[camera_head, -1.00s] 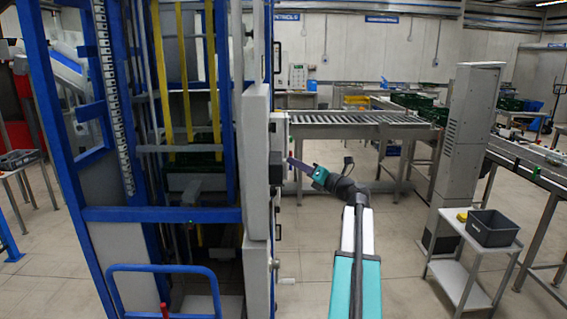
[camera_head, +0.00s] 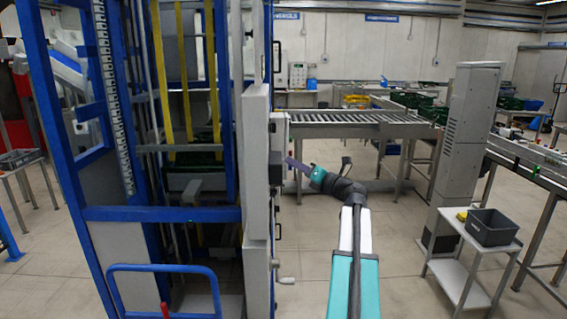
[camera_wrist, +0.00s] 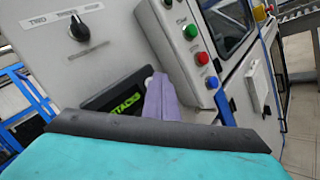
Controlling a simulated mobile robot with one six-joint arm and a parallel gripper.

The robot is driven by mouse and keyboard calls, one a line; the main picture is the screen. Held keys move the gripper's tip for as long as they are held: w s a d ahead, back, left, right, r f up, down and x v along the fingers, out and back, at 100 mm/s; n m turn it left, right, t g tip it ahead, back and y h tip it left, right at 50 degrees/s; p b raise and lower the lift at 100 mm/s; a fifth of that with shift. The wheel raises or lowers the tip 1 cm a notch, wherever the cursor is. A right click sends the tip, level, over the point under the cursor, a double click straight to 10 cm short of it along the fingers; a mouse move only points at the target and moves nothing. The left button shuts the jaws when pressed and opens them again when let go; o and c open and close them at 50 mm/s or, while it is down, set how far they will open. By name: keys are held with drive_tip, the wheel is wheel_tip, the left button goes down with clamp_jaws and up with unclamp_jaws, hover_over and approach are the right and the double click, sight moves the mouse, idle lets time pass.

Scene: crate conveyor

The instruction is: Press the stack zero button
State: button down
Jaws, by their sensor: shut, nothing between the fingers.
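In the wrist view, a grey control panel (camera_wrist: 120,45) carries a black display (camera_wrist: 105,98) with green lettering that reads "STACKS". My gripper (camera_wrist: 157,82) is shut and empty, its purple fingers pointing at the panel beside the display's right end. A small pale round part (camera_wrist: 149,77) shows right at the fingertips; I cannot tell whether it is the stack zero button or whether the fingers touch it. In the head view, my gripper (camera_head: 289,160) reaches left to the panel edge, and the panel face is turned away from view.
A black selector knob (camera_wrist: 79,29) sits at upper left. A blue-framed stacker (camera_head: 160,214) stands left; a roller conveyor (camera_head: 350,119) lies behind. A grey column (camera_head: 468,130) stands right.

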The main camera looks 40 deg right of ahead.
drive_tip(key=shift+s+d+p, duration=0.4)
drive_tip(key=shift+s+d, duration=0.1)
drive_tip(key=shift+d, duration=0.1)
idle(0.5)
drive_tip(key=s+d+p, duration=0.1)
drive_tip(key=s+d, duration=0.2)
drive_tip(key=d, duration=0.1)
drive_tip(key=shift+s, duration=0.15)
idle(0.4)
drive_tip(key=shift+a, duration=0.1)
idle(0.7)
